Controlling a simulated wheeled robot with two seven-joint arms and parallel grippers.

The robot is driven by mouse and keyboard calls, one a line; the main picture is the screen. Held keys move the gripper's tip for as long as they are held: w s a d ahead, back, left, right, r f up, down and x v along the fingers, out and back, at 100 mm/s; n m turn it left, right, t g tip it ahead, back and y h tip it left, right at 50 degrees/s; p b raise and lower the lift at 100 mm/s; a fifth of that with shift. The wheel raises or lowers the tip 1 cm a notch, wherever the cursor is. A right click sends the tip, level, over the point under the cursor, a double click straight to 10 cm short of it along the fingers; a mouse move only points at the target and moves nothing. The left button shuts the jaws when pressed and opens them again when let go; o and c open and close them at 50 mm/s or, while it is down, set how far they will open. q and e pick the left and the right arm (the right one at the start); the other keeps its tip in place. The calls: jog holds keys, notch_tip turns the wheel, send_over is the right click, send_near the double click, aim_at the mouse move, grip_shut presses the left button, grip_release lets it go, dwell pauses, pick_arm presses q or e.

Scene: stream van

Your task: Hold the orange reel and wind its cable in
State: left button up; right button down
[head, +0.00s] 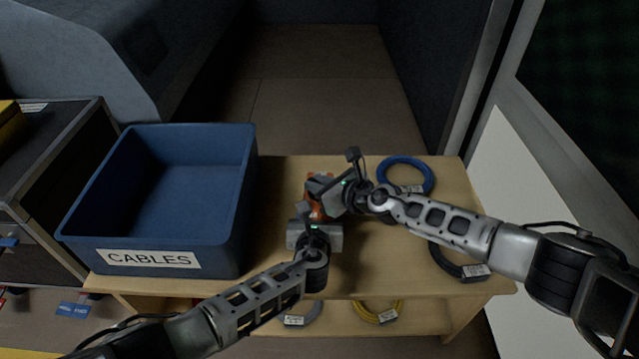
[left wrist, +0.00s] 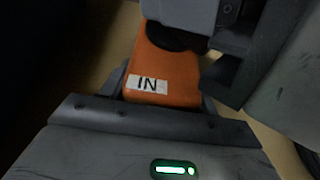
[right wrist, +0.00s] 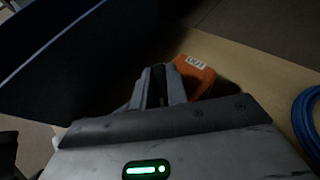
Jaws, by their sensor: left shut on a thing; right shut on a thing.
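The orange reel (head: 317,210) stands on the wooden table, largely hidden by my two grippers. In the left wrist view its orange body (left wrist: 155,62) carries a white label reading IN. My left gripper (head: 313,215) is shut on that body from the near side. My right gripper (head: 327,187) comes from the right above the reel. In the right wrist view its fingers are shut on a dark part, seemingly the reel's crank (right wrist: 158,76), beside the labelled orange body (right wrist: 193,72). The cable cannot be made out.
A blue crate (head: 246,165) labelled CABLES stands left of the reel. A blue cable coil (head: 383,166) lies behind right, a black coil (head: 441,262) at the right under my right arm. Grey (head: 306,317) and yellow (head: 374,316) coils lie on the lower shelf.

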jog(key=shift+s+a+r+m+t+h, duration=0.2)
jog(key=shift+a+r+m+t+h, duration=0.2)
jog(key=shift+a+m+t, duration=0.25)
jog(key=shift+w+d+f+m+t+h, duration=0.15)
jog(key=shift+d+m+t+h, duration=0.2)
jog(key=shift+m+h, duration=0.3)
jog(key=shift+s+d+f+m+t+h, duration=0.1)
jog(key=shift+d+m+t+h, duration=0.25)
jog(key=shift+m+h, duration=0.3)
jog(key=shift+a, duration=0.1)
jog(key=c, duration=1.4)
grip_release()
jog(key=shift+f, duration=0.1)
jog(key=shift+d, duration=0.2)
jog(key=v, duration=1.2)
jog(key=shift+a, duration=0.1)
